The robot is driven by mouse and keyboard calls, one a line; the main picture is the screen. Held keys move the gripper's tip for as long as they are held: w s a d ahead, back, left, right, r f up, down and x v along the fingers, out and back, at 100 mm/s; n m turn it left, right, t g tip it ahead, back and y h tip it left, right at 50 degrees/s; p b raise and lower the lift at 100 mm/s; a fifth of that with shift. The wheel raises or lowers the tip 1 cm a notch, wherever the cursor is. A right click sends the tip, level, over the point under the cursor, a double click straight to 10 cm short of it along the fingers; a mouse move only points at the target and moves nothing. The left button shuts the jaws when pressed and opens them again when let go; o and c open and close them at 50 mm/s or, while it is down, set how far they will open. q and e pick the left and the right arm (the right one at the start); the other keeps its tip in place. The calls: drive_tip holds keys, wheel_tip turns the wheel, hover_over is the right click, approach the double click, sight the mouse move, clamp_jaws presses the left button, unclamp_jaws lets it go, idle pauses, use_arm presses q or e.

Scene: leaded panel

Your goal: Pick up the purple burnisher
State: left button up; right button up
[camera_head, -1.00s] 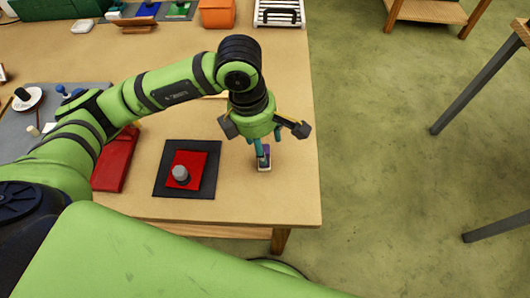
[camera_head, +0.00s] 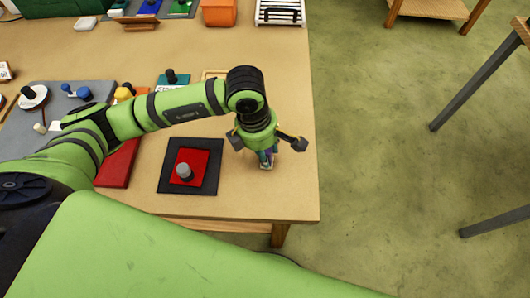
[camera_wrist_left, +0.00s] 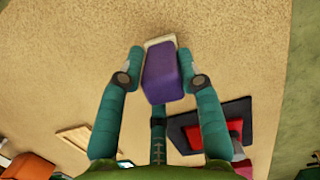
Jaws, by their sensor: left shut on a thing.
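The purple burnisher (camera_wrist_left: 161,73) is a purple block with a pale edge at its far end, seen in the left wrist view. My left gripper (camera_wrist_left: 159,82) has its teal fingers on both sides of it and is shut on it. In the head view my left gripper (camera_head: 267,158) points down near the table's right edge, and only a little of the burnisher shows between the fingers. I cannot tell whether its lower end touches the table. My right gripper is not in view.
A black square mat (camera_head: 209,183) with a red sheet and a grey knob (camera_head: 184,171) lies left of the gripper. A red case (camera_head: 117,165) is farther left. An orange bin (camera_head: 219,12) and a white rack (camera_head: 279,14) stand at the back. The table's right edge is close.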

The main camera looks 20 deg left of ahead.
use_arm(q)
drive_tip(key=shift+r+b, duration=0.35)
drive_tip(key=shift+r, duration=0.15)
wheel_tip(320, 180, up, 3)
drive_tip(key=shift+w+f+b, duration=0.1)
drive_tip(key=shift+f+b, duration=0.1)
drive_tip(key=shift+b, duration=0.5)
drive_tip(key=s+d+r+b, duration=0.3)
drive_tip(key=s+d+r, duration=0.3)
drive_tip(key=d, duration=0.3)
drive_tip(key=shift+s+d+r, duration=0.3)
drive_tip(key=shift+d+r, duration=0.1)
drive_tip(key=shift+r, duration=0.35)
